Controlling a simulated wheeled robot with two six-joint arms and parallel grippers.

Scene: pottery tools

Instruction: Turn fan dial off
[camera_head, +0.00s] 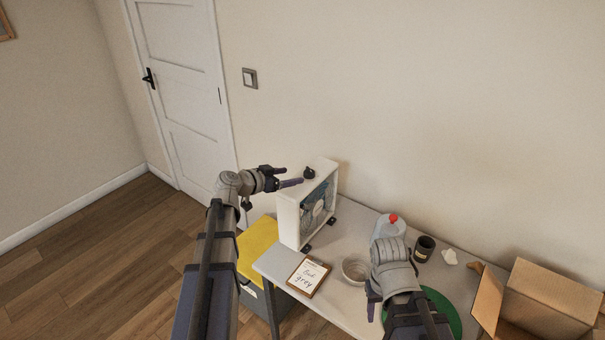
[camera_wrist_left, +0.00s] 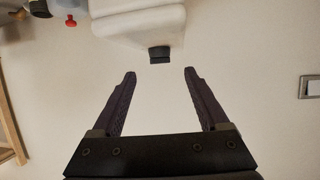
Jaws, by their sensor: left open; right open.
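The white box-shaped fan (camera_head: 289,218) stands upright at the left end of the table. Its black dial (camera_head: 309,172) is on top; in the left wrist view the dial (camera_wrist_left: 159,54) shows just past the fingertips, centred between them. My left gripper (camera_head: 293,175) is open and empty, at the height of the fan's top and just left of the dial. Its two fingers show apart in the left wrist view (camera_wrist_left: 159,73), with no contact visible. My right gripper (camera_head: 373,302) is open, low over the table's front by the green disc; its fingers are partly hidden by its arm.
The table holds a clipboard (camera_head: 308,276), a bowl (camera_head: 354,271), a dark cup (camera_head: 424,248), a red-capped bottle (camera_head: 388,226), a green disc (camera_head: 449,310) and an open cardboard box (camera_head: 546,298). A yellow-topped bin (camera_head: 257,246) stands left of the table. The wall behind has a switch (camera_head: 250,78).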

